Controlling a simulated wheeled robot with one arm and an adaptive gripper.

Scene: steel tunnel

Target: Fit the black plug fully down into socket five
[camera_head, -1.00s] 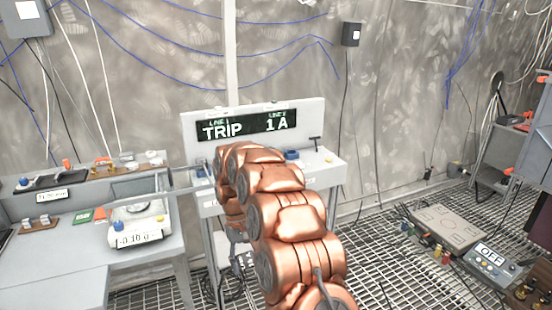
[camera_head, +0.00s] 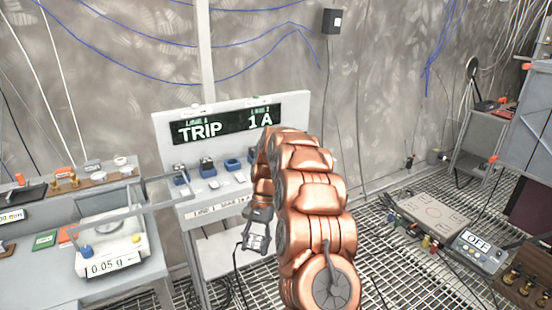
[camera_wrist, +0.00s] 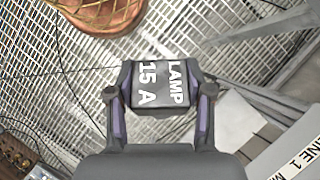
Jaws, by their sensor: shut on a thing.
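A black plug (camera_wrist: 160,88) marked "LAMP 15 A" sits between the fingers of my gripper (camera_wrist: 161,100) in the wrist view. My gripper is shut on it. In the head view my gripper (camera_head: 258,234) hangs low in front of the socket bench (camera_head: 212,212), apart from it. The plug is too small there to make out clearly. On the bench top, blue sockets (camera_head: 232,165) stand in a row under the display. My arm hides the right part of the row, and I cannot tell which one is socket five.
The display (camera_head: 223,126) reads "TRIP" and "1 A". A scale (camera_head: 110,255) reading 0.05 g stands on the left table. A device reading "OFF" (camera_head: 473,243) and a flat panel (camera_head: 433,217) lie at right. Grating floor shows below my gripper.

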